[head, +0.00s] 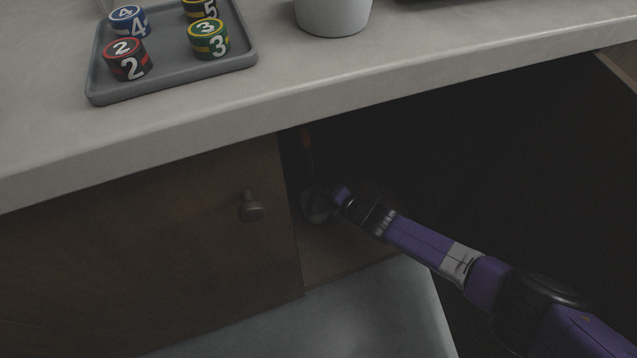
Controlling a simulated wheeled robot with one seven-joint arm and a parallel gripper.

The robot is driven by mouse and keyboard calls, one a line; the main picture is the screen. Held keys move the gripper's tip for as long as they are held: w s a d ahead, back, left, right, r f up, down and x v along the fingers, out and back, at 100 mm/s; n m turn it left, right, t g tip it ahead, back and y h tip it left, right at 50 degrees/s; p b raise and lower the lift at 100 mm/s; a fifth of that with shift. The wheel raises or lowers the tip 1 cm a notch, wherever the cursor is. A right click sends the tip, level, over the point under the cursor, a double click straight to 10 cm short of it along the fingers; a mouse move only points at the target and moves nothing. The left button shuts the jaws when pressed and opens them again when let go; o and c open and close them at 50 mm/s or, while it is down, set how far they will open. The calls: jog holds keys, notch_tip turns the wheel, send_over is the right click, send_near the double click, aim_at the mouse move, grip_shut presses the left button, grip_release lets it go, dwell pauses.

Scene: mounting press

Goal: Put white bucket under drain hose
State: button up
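My arm, purple and dark grey, reaches from the lower right into the dark open cabinet under the counter. My gripper (335,198) is at the cabinet's left side, beside a small, pale, rounded object (315,207). The object is too dim to name as the bucket, and I cannot tell whether the gripper touches it. The fingers are too dark to show whether they are open or shut.
The pale counter (330,84) overhangs the cabinet. A grey tray (170,82) with several numbered, coloured cylinders stands on it at the left. A brown cabinet door (150,230) with a knob (251,207) is left of the opening. A pale grey surface (330,315) lies below.

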jog(key=p+v, duration=0.8)
jog(key=p, duration=0.1)
jog(key=shift+s+r, duration=0.15)
jog(key=shift+s, duration=0.1)
jog(key=shift+s+d, duration=0.1)
dwell(0.4)
